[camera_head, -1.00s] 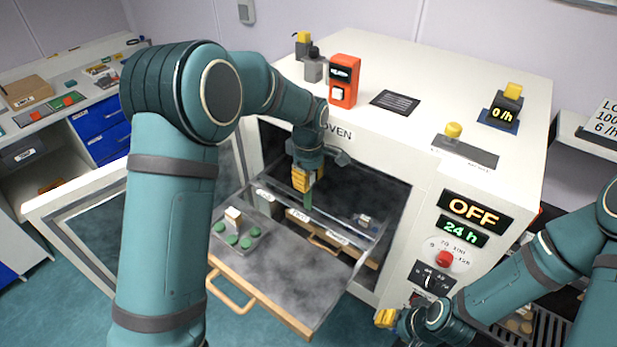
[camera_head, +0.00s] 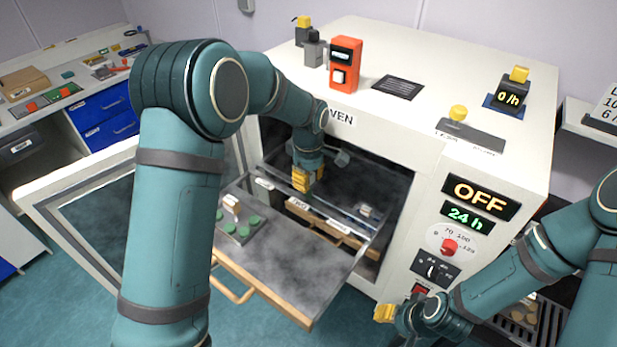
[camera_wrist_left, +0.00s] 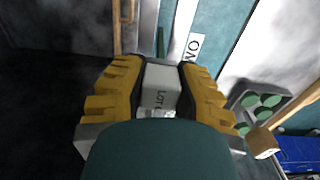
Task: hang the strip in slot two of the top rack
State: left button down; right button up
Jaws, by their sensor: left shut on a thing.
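My left gripper (camera_head: 307,179) is inside the open oven, over the top rack, near the label TWO (camera_head: 299,203). It is shut on the strip's pale head, marked LOT (camera_wrist_left: 160,86), which shows between the yellow fingers in the left wrist view. A narrow green piece of the strip (camera_wrist_left: 160,42) shows beyond the head, beside the rack label (camera_wrist_left: 194,46). In the head view the strip is hidden behind the gripper and rack, so I cannot tell whether it sits in the slot. My right gripper (camera_head: 384,313) is low beside the oven's control panel; its jaws are unclear.
The oven door (camera_head: 85,210) stands open at left. A pulled-out grey shelf (camera_head: 300,262) with a wooden handle carries a small holder with green discs (camera_head: 242,229). The panel (camera_head: 480,200) reads OFF and 24 h. An orange device (camera_head: 345,65) stands on the oven.

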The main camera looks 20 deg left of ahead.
pick_arm(q)
jog(key=shift+f+b, duration=1.05)
jog(key=shift+f, duration=0.75)
jog(key=c, duration=0.8)
grip_release()
jog(key=shift+o, duration=0.2)
jog(key=shift+r+p, duration=2.2)
jog(key=shift+r, duration=0.85)
jog(key=shift+f, duration=0.1)
